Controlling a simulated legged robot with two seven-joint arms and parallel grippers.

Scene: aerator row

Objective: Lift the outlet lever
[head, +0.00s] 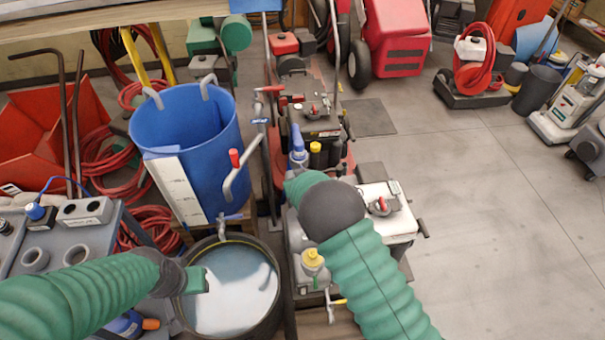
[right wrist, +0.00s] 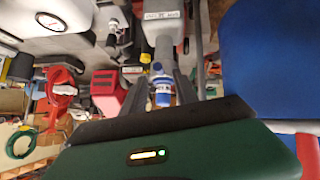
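A blue tank (head: 215,140) stands left of centre in the head view. A grey lever with a red grip (head: 235,158) rises at its right front side. A small blue-handled tap (head: 229,218) sits lower down, over a round dark tub (head: 273,318) of pale liquid. I cannot tell which is the outlet lever. My left gripper (head: 200,280) is over the tub's left side, below the tap; its fingers are unclear. My right gripper (head: 292,180) is right of the red-gripped lever, apart from it. In the right wrist view its dark fingers (right wrist: 162,92) are apart, with a blue-capped bottle (right wrist: 163,88) showing between them.
Machines with a yellow cap (head: 312,256) and a white box (head: 386,212) stand beside my right arm. A grey bench (head: 95,240) with sockets is at left. Red hoses (head: 100,170) lie behind it. Open floor (head: 500,220) is at right.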

